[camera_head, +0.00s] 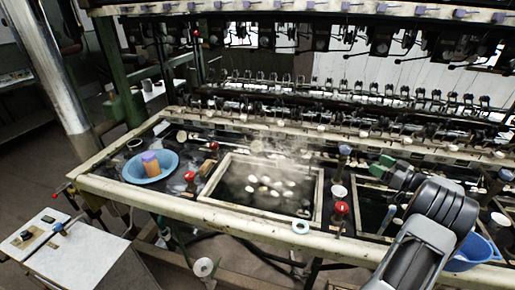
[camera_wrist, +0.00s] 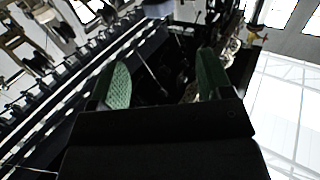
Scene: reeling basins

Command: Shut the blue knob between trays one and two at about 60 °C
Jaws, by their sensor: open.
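A small grey-blue knob (camera_head: 345,150) stands at the back of the basin bench, between the steaming tray (camera_head: 318,205) with pale cocoons and the dark tray (camera_head: 372,222) to its right. My gripper (camera_head: 382,164) is just right of that knob, apart from it, reaching in from the right. In the wrist view, the two green-padded fingers (camera_wrist: 164,80) are spread with nothing clearly between them. A pale grey-blue shape (camera_wrist: 157,9) shows at the top edge beyond the fingers; I cannot tell if it is the knob. No temperature reading is legible.
Red knobs (camera_head: 341,208) stand along the bench, one at the front between the trays. A light-blue bowl (camera_head: 172,172) is at the left, a blue basin (camera_head: 470,256) at the lower right. Reeling machinery (camera_head: 345,115) crowds the back. A white side table (camera_head: 85,262) is lower left.

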